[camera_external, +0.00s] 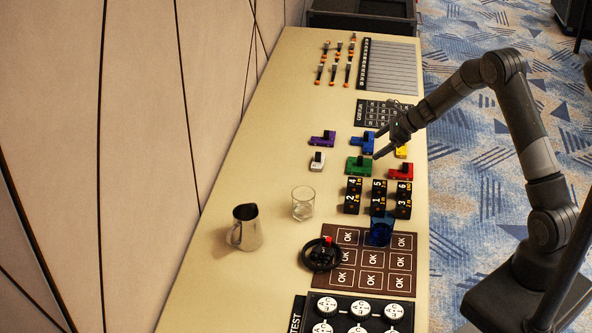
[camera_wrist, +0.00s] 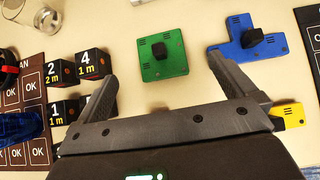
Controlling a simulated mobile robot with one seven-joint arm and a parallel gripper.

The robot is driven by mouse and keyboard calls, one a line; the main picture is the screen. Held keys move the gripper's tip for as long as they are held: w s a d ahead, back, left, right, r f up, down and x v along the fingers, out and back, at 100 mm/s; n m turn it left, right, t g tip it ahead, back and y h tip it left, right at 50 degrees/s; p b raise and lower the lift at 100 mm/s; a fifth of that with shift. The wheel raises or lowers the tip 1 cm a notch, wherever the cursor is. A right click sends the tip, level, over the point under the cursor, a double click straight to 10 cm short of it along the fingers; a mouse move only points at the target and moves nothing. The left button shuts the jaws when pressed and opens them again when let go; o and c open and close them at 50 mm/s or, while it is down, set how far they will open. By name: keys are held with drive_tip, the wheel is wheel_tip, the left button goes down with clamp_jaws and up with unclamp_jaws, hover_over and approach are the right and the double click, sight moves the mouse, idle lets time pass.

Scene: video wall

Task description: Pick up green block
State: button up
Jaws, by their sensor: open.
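The green block (camera_external: 359,166) is a flat green square with a black knob on top. It lies on the long table (camera_external: 250,150) between the blue block and the black number cubes. In the wrist view the green block (camera_wrist: 163,58) lies ahead of and between my fingers, apart from them. My gripper (camera_external: 380,145) is open and empty, above the table near the green and blue blocks. In the wrist view my gripper (camera_wrist: 172,85) shows both fingers spread wide.
A blue block (camera_wrist: 250,42), a red block (camera_external: 401,172), a yellow block (camera_wrist: 292,117), a purple block (camera_external: 322,138) and a white block (camera_external: 317,163) lie around it. Several number cubes (camera_external: 353,195), a glass (camera_external: 303,203) and a metal pitcher (camera_external: 246,228) stand nearer the front.

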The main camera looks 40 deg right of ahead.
sight(361, 157)
drive_tip(key=x, duration=0.5)
drive_tip(key=shift+w+f, duration=0.1)
drive_tip(key=shift+f, duration=0.15)
drive_tip(key=shift+x, duration=2.8)
drive_tip(key=shift+s+a, duration=0.15)
drive_tip(key=shift+s, duration=0.05)
drive_tip(key=c, duration=1.2)
